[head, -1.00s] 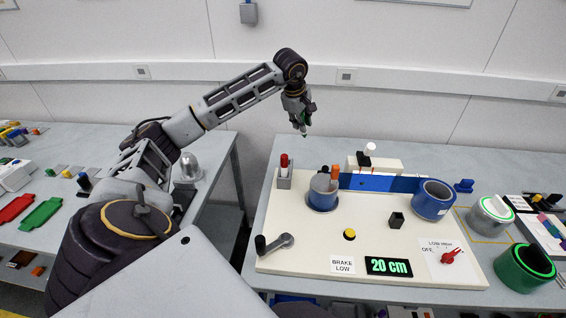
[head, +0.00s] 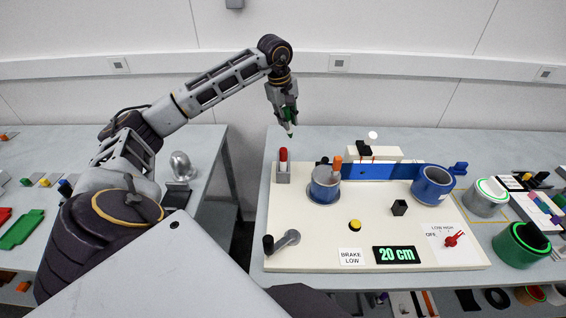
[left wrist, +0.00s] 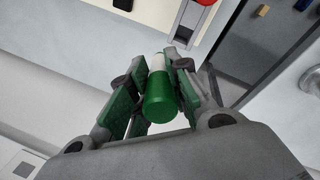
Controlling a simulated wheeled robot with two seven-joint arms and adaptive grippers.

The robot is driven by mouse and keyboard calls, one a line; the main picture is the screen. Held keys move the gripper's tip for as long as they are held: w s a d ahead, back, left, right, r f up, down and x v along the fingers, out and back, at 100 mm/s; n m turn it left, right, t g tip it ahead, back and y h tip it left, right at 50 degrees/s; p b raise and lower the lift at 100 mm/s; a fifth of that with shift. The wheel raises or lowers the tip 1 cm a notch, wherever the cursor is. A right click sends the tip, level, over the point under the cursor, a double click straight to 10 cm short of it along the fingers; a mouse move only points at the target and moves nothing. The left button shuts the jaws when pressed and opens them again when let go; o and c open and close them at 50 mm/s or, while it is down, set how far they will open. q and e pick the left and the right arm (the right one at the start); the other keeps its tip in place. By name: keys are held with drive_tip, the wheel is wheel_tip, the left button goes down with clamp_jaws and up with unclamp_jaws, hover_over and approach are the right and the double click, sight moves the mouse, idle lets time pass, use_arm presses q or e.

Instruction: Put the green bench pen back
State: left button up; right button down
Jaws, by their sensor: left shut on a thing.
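The green bench pen (left wrist: 160,104) has a green barrel and a white lower part in the left wrist view. My left gripper (head: 288,118) is shut on it and holds it in the air, with the pen's tip pointing down in the head view. Below is a small grey holder (head: 283,177) at the back left corner of the cream board, with a red pen (head: 283,156) standing in it. The gripper and pen are above and behind this holder, apart from it. My right gripper is not in view.
The cream board (head: 320,230) carries a blue and grey cylinder (head: 323,184), a crank (head: 281,242), a yellow button (head: 355,225), a display reading 20 cm (head: 397,254) and a red switch (head: 454,239). A gap separates this table from the left one.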

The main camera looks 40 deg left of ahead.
use_arm(q)
drive_tip(key=shift+s+d+m, duration=0.1)
drive_tip(key=shift+s+m, duration=0.25)
drive_tip(key=shift+m, duration=0.05)
drive_tip(key=shift+s+m+g, duration=0.4)
drive_tip(key=shift+m+g, duration=0.5)
drive_tip(key=shift+g, duration=0.2)
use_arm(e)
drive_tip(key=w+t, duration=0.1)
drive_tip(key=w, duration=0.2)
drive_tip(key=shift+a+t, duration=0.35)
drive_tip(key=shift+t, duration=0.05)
use_arm(q)
drive_tip(key=shift+f, duration=0.1)
wheel_tip(320, 180, down, 6)
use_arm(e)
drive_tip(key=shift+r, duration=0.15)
use_arm(q)
drive_tip(key=shift+f, duration=0.15)
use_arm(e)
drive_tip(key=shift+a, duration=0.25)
